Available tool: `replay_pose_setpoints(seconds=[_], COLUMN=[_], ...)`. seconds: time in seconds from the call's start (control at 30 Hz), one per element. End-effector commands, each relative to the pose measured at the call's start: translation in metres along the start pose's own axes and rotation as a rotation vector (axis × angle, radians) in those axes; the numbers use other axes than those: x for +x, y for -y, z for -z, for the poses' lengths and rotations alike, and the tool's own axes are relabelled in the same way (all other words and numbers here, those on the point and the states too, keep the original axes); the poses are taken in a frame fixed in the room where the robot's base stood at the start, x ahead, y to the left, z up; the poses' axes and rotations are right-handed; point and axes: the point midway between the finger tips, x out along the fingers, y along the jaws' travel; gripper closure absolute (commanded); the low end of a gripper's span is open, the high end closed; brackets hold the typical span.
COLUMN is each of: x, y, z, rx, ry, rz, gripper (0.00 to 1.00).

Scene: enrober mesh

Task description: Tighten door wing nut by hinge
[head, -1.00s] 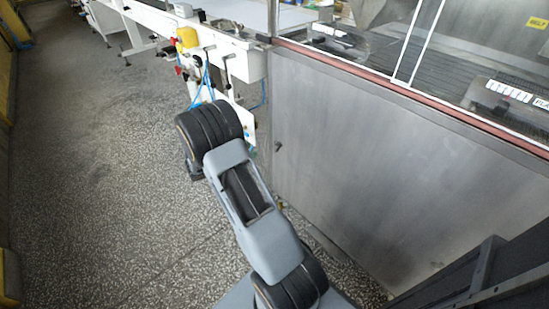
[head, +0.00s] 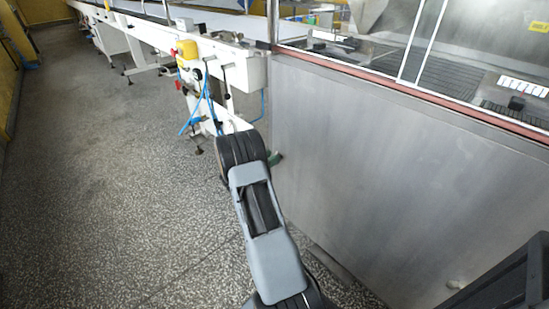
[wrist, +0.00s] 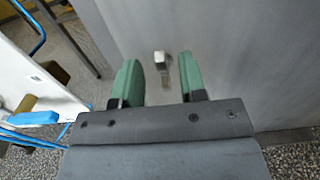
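A small pale metal block (wrist: 160,60), which looks like the wing nut, sits on the grey steel door panel (wrist: 218,55) in the wrist view. A duller, brownish patch shows just below it. My gripper (wrist: 160,78) is open and empty, with its two green fingers pointing at the panel. The block lies in the gap between the fingertips, nearer the left finger; I cannot tell how far beyond them it is. In the head view the panel (head: 370,170) fills the right side. My arm hides the nut there, and only a bit of green finger shows beside the panel's left edge.
A white conveyor frame (head: 240,68) with levers, a yellow box (head: 187,49) and blue hoses (head: 199,105) stands close to the left of the panel. A glazed housing is above the panel. The speckled floor (head: 110,170) at left is clear.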

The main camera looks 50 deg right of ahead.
Motion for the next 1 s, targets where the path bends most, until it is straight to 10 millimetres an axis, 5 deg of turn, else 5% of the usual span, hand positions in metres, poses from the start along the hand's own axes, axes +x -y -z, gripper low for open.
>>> replay_pose_setpoints(seconds=[0.23, 0.6, 1.0], x=[0.021, 0.024, 0.024], y=[0.0, 0.0, 0.0], z=[0.001, 0.0, 0.0], rx=[0.001, 0.0, 0.0], ry=[0.0, -0.001, -0.001], rz=[0.0, -0.001, -0.001], gripper=[0.62, 0.62, 0.99])
